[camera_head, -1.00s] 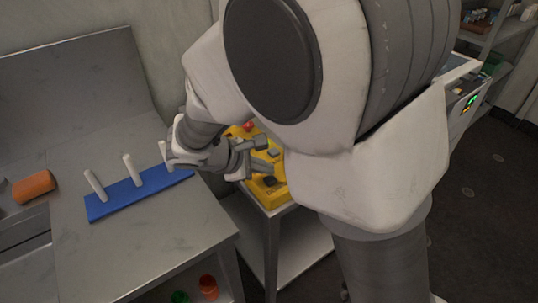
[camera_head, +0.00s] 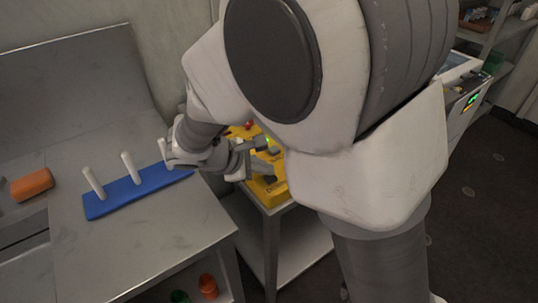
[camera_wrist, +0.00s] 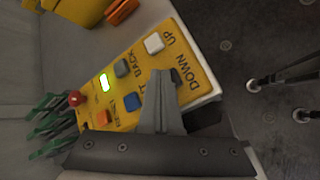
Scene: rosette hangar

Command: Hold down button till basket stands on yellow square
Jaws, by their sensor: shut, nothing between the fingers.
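The yellow button panel (camera_wrist: 190,65) fills the middle of the wrist view; in the head view it (camera_head: 272,192) is partly behind my arm. It carries a white button (camera_wrist: 154,43), a grey button (camera_wrist: 121,68), a blue button (camera_wrist: 132,101), an orange button (camera_wrist: 103,117), a red knob (camera_wrist: 75,98) and a lit green lamp (camera_wrist: 104,82). My gripper (camera_wrist: 163,75) is shut and empty, its tips at a dark button (camera_wrist: 178,76) beside the word DOWN. The tips partly cover that button; I cannot tell if they press it. I see no basket or yellow square.
A blue bar with white pegs (camera_head: 140,190) lies on the grey bench (camera_head: 150,240) at left, with an orange block (camera_head: 32,186) beyond it. The panel rests on a small metal stand (camera_head: 290,240). Shelves (camera_head: 490,40) stand at the far right. Dark floor is open at right.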

